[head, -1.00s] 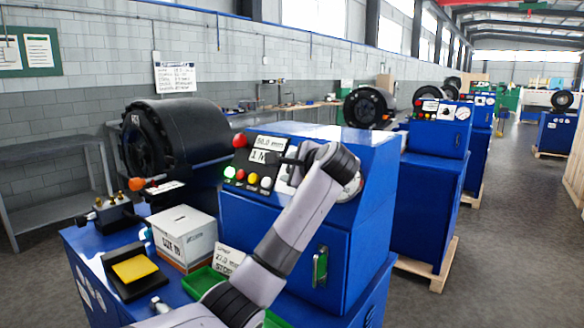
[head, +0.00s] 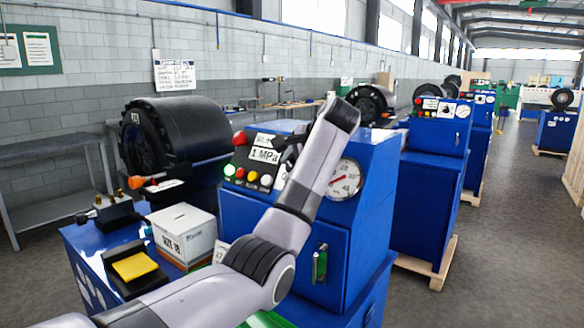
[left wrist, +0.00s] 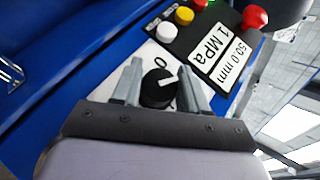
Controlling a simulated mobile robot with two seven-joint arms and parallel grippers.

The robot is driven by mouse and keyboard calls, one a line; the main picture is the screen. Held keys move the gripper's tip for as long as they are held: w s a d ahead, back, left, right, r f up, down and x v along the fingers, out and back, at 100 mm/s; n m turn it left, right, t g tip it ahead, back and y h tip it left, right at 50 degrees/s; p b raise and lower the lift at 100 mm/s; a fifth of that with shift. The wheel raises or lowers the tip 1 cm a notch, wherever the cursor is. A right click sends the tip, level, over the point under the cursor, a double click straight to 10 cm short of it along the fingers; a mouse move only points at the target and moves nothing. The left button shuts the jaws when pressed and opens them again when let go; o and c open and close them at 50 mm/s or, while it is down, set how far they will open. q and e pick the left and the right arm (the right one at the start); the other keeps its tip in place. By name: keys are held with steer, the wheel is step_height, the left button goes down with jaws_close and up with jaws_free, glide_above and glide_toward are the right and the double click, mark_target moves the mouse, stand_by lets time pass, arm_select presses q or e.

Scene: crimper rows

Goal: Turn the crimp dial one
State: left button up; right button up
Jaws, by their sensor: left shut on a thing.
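The crimp dial is a round black knob (left wrist: 158,88) with a white pointer line, on a white plate of the blue machine's panel. In the left wrist view it sits between the two grey fingers of my left gripper (left wrist: 160,85), which is shut on it. The pointer slants toward the upper right in that view. Part of a printed "0" shows beside the knob; other marks are hidden. In the head view my left gripper (head: 290,156) is at the panel, and it and my wrist hide the dial. My right gripper is out of view.
The panel has a "1 MPa" display (head: 265,155), a red button (head: 240,139), several coloured lamps and a pressure gauge (head: 345,180). A black crimping head (head: 175,140) stands left. A white box (head: 182,232) and a yellow pad (head: 134,266) lie on the bench in front.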

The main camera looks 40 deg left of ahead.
arm_select(q)
steer(key=shift+f, duration=0.1)
steer(key=o, duration=1)
steer(key=b+v, duration=0.1)
steer(key=v, duration=0.6)
